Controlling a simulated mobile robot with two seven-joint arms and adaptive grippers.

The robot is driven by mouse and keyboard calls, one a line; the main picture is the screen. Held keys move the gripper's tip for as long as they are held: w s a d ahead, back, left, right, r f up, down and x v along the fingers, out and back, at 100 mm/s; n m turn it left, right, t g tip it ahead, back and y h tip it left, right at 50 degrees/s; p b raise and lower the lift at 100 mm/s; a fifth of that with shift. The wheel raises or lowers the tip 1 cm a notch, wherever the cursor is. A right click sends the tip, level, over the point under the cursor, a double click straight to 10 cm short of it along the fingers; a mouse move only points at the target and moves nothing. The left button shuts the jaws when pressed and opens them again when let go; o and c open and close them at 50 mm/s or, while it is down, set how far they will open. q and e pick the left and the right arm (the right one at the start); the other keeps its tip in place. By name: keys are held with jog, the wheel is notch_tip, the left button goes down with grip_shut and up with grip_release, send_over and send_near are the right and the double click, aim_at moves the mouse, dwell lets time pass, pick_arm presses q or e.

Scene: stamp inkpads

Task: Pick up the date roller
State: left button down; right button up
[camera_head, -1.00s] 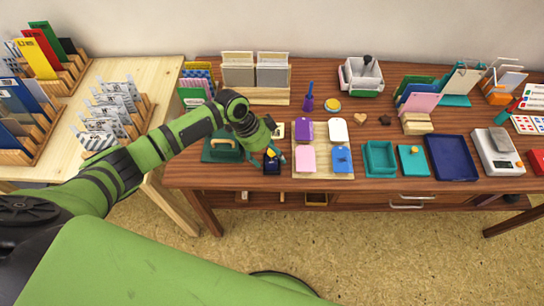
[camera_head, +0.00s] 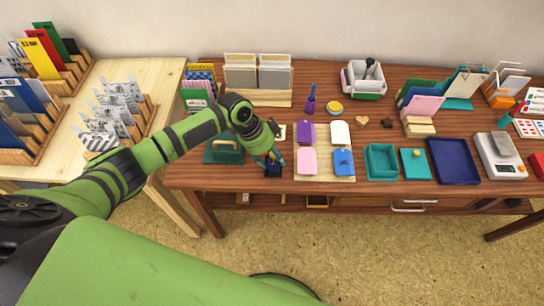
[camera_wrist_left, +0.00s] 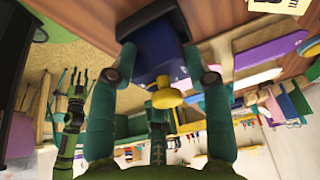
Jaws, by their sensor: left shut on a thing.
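The date roller, a dark blue block with a yellow knob, stands near the front edge of the brown table, left of the stamp board. In the wrist view the date roller (camera_wrist_left: 157,48) sits between the two teal fingers of my left gripper (camera_wrist_left: 160,60), with the yellow knob toward the palm. In the head view my left gripper (camera_head: 274,159) covers most of the date roller (camera_head: 273,170). The left gripper is shut on it. No clear gap under the roller shows. A green arm with a small, unclear end shows at the wrist view's left.
A pale board (camera_head: 323,178) with several coloured stamps is close on the right. Teal trays (camera_head: 381,160) and a navy tray (camera_head: 453,160) stand further right. The table's front edge is just below the gripper.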

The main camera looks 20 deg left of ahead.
pick_arm(q)
jog(key=shift+w+r, duration=0.15)
jog(key=shift+r, duration=0.4)
jog(key=r, duration=0.1)
jog(key=r+b, duration=0.1)
jog(key=r, duration=0.1)
jog(key=shift+d, duration=0.2)
jog(key=d+r+b, duration=0.2)
jog(key=d+r, duration=0.4)
jog(key=d, duration=0.5)
jog(key=shift+s+d+r, duration=0.15)
jog(key=shift+s+r, duration=0.15)
jog(key=shift+s, duration=0.15)
jog(key=c, duration=1.2)
grip_release()
jog(key=c, duration=0.5)
jog(key=shift+c, duration=0.3)
